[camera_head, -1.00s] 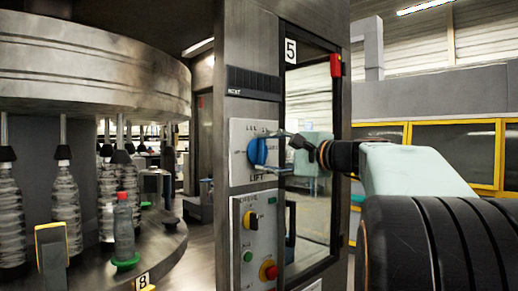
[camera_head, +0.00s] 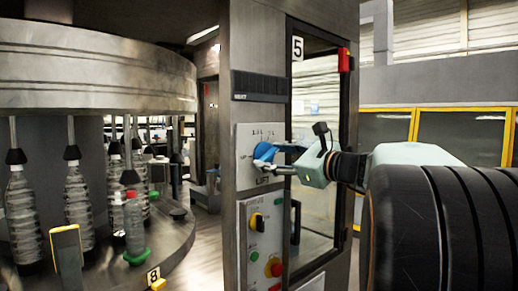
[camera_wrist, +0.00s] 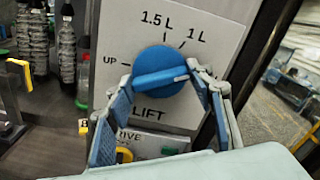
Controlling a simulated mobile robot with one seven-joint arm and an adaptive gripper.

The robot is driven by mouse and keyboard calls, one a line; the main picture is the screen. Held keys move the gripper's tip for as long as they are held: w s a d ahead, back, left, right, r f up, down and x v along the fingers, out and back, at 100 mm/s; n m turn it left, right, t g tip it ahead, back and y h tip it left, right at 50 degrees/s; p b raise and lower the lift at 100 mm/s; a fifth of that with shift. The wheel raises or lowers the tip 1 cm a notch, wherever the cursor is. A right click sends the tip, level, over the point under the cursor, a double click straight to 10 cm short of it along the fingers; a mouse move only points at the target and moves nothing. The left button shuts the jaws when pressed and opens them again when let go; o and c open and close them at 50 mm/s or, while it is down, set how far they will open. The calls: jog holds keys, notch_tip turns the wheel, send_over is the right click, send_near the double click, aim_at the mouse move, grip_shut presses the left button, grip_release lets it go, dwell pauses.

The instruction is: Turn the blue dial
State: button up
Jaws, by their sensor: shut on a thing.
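The blue dial (camera_head: 263,151) sits on a pale plate (camera_head: 243,139) on the front of the grey machine column. In the wrist view the blue dial (camera_wrist: 161,62) has a raised grip bar lying nearly level, slightly higher at its right end. The plate (camera_wrist: 215,28) reads UP, 1.5 L, 1 L and LIFT. My gripper (camera_head: 270,158) reaches in from the right. In the wrist view my gripper (camera_wrist: 160,76) has one finger at each end of the bar and is shut on it. I cannot tell which mark the dial points to.
Below is a DRIVE panel (camera_head: 255,218) with a yellow-black switch (camera_head: 257,222), a green button (camera_head: 254,256) and a red knob (camera_head: 275,268). A glass door (camera_head: 315,130) is to the right. Bottles (camera_head: 78,205) stand on the carousel at left.

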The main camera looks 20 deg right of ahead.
jog(key=shift+r+m+p, duration=0.1)
jog(key=shift+m+p, duration=1.4)
jog(key=shift+m, duration=0.5)
jog(key=o, duration=1.1)
jog(key=shift+o, duration=0.2)
jog(key=shift+s, duration=0.1)
jog(key=v, duration=1.2)
